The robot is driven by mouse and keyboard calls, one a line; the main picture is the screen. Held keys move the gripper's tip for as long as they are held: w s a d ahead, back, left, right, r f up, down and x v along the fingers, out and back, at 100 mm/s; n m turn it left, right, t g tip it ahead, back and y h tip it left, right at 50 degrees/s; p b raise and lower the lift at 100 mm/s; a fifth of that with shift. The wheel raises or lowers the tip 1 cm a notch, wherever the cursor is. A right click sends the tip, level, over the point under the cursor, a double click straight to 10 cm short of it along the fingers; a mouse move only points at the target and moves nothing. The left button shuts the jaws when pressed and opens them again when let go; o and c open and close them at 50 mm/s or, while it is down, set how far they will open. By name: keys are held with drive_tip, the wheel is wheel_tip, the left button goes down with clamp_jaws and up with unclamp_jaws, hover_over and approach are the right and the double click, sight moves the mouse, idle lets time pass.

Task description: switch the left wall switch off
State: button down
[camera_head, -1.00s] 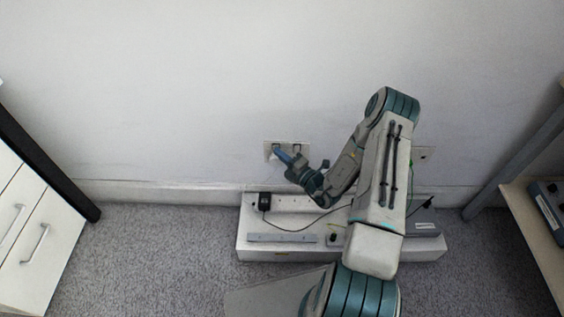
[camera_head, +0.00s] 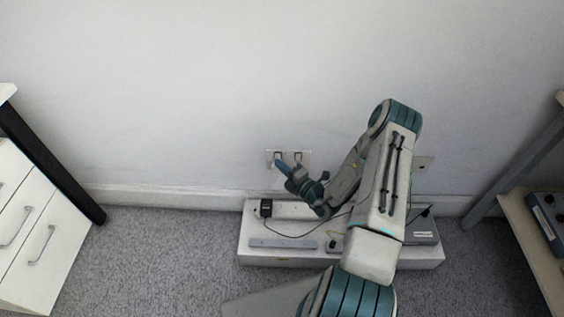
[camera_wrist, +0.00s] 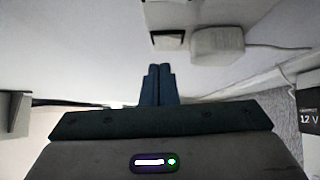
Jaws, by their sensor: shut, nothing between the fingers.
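In the wrist view the shut fingers (camera_wrist: 158,72) point toward a dark-edged pale fitting (camera_wrist: 168,40) on the wall. I cannot tell whether they touch the plate, nor the left switch's position.
A long white box (camera_head: 330,257) stands on the carpet against the wall below the plate, with a black adapter (camera_head: 266,208) and a cable on it. Drawers (camera_head: 30,235) stand at left, a shelf (camera_head: 535,240) at right. A white block with a cord (camera_wrist: 217,45) shows in the wrist view.

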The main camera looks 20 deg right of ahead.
drive_tip(key=a+p+v, duration=0.1)
drive_tip(key=p+v, duration=0.1)
drive_tip(key=v, duration=0.9)
drive_tip(key=shift+s+r+p, duration=0.35)
drive_tip(key=shift+s+r, duration=0.15)
drive_tip(key=shift+r, duration=0.05)
drive_tip(key=shift+r, duration=0.1)
drive_tip(key=s+a+r+n+g+y+p, duration=0.1)
drive_tip(key=s+a+r+n+g+p, duration=0.35)
drive_tip(key=r+n, duration=0.55)
drive_tip(key=s+a+r+n+g+y+p, duration=0.15)
drive_tip(key=a+r+n+g+p, duration=0.3)
drive_tip(key=r+n+g, duration=0.55)
drive_tip(key=s+a+r+n+g+y+p, duration=0.25)
drive_tip(key=a+r+n+p, duration=0.2)
drive_tip(key=r+n, duration=0.65)
drive_tip(key=s+d+r+n+t+h+p, duration=0.1)
drive_tip(key=s+d+r+n+h+p, duration=0.1)
drive_tip(key=r, duration=0.8)
drive_tip(key=s+d+r+n+t+h+p, duration=0.1)
drive_tip(key=s+d+r+n+h+p, duration=0.1)
drive_tip(key=s+r+n+h+p, duration=0.2)
drive_tip(key=s+d+r+n+t+h+p, duration=0.1)
drive_tip(key=r+n+h+p, duration=0.6)
drive_tip(key=r, duration=0.9)
drive_tip(key=s+d+n, duration=0.1)
drive_tip(key=s+n, duration=0.1)
drive_tip(key=n, duration=0.1)
drive_tip(key=shift+s+n+p, duration=0.2)
drive_tip(key=shift+n+p, duration=0.2)
